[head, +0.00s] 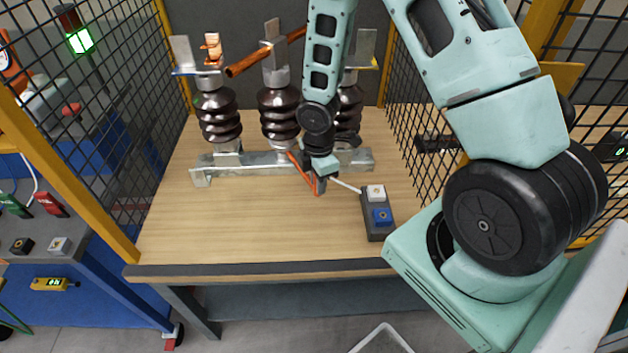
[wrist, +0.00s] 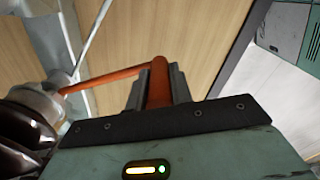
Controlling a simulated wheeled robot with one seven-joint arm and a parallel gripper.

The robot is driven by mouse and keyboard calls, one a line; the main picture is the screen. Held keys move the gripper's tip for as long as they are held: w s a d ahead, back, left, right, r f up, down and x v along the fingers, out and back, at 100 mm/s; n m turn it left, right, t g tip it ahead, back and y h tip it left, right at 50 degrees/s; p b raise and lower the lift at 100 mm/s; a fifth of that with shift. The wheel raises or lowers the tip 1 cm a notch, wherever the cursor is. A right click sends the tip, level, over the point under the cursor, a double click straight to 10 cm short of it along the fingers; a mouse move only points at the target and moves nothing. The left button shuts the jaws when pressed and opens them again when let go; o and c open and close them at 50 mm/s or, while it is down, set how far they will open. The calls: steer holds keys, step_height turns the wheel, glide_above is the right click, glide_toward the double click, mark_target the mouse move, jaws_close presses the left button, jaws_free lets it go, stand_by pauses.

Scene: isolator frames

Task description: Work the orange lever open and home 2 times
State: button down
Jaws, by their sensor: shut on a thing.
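The orange lever (head: 303,173) sticks out from the front of the metal base rail (head: 245,163), below the middle insulator (head: 279,112), and slants down to the right. In the wrist view the orange lever (wrist: 105,79) runs from the left to an upright orange grip between my fingers. My gripper (head: 319,184) is shut on that grip, low over the table; its fingers also show in the wrist view (wrist: 158,88). A copper bar (head: 262,54) tilts across the insulator tops. Its left end looks apart from the copper clip (head: 212,48) on the left insulator (head: 218,117).
A grey box with a white and a blue button (head: 378,228) stands on the table right of my gripper. Black mesh fences with yellow posts (head: 88,175) flank the wooden table (head: 250,235). The table's front left is clear. The right insulator (head: 348,112) is partly behind my arm.

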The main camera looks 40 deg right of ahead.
steer(key=c, duration=1.3)
jaws_free()
steer(key=shift+o, duration=0.2)
step_height(320, 180, up, 18)
steer(key=p, duration=0.2)
steer(key=shift+f+p, duration=0.25)
steer(key=shift+p, duration=0.05)
